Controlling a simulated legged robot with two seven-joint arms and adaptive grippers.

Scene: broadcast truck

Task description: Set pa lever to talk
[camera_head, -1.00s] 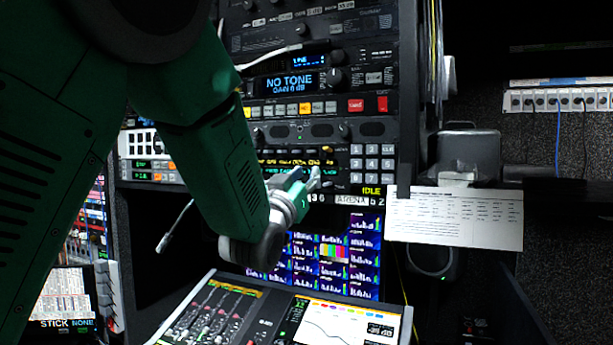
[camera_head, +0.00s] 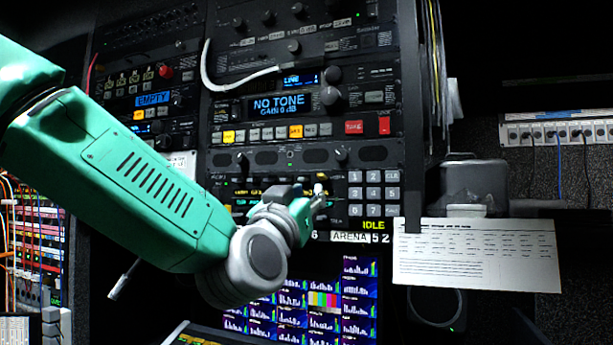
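My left gripper (camera_head: 314,197) comes in from the left on a green arm and is in front of the intercom-like panel with a number keypad (camera_head: 373,193). Its fingertips are at the left of the keypad, over or close to the panel's small controls. The fingers are small and seen from behind, so I cannot tell whether they are open or shut. I cannot make out a lever marked PA; the gripper and wrist hide part of this panel. My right gripper is not in view.
Above is a unit whose display (camera_head: 280,105) reads NO TONE, with a row of buttons and a white cable (camera_head: 235,82). Below are meter screens (camera_head: 290,310). A white paper sheet (camera_head: 477,255) hangs at the right. A thin rod (camera_head: 124,278) sticks out at the left.

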